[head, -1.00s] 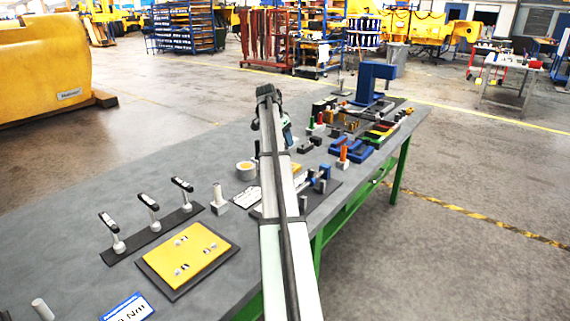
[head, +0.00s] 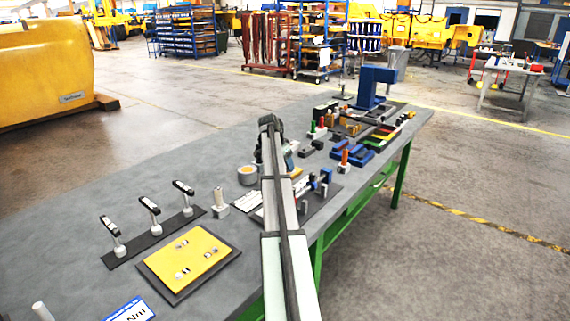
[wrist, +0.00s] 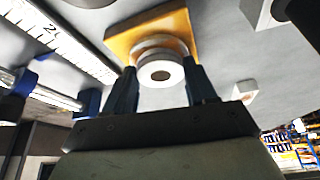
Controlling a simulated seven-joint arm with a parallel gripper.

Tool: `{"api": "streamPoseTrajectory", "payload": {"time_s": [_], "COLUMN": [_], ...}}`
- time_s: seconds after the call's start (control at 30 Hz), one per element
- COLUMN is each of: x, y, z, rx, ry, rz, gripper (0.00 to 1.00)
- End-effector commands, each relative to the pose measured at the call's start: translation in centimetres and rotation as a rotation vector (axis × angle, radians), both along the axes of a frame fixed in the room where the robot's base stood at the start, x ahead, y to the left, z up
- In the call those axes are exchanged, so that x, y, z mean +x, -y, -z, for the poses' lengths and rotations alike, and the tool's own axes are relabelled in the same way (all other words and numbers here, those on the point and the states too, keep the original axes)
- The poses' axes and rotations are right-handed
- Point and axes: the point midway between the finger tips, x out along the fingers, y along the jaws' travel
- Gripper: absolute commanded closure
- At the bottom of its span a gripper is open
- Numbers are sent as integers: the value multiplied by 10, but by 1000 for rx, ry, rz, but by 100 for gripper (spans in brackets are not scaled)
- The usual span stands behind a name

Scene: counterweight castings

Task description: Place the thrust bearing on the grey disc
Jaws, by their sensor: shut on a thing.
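In the wrist view my gripper (wrist: 160,68) has its two dark fingers on either side of a pale ring with a dark centre hole, the thrust bearing (wrist: 148,74). It is shut on the bearing. Just beyond the bearing and overlapped by it is a wider round grey shape, probably the grey disc (wrist: 157,43), in front of an orange-yellow plate (wrist: 120,42). I cannot tell whether bearing and disc touch. In the head view my arm hides the fingertips and the bearing.
A ruler-like marked strip (wrist: 62,36) lies beside the plate. In the head view a round grey pot (head: 247,176) stands left of my arm.

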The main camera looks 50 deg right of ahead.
Motion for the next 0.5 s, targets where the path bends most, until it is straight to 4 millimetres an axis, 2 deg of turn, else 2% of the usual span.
{"api": "streamPoseTrajectory", "payload": {"time_s": [0.2,0.23,0.47,0.5], "x": [0,0,0,0], "y": [0,0,0,0], "z": [3,3,2,2], "rx": [0,0,0,0], "ry": [0,0,0,0], "rz": [0,0,0,0], "gripper": [82,41,19,19]}}
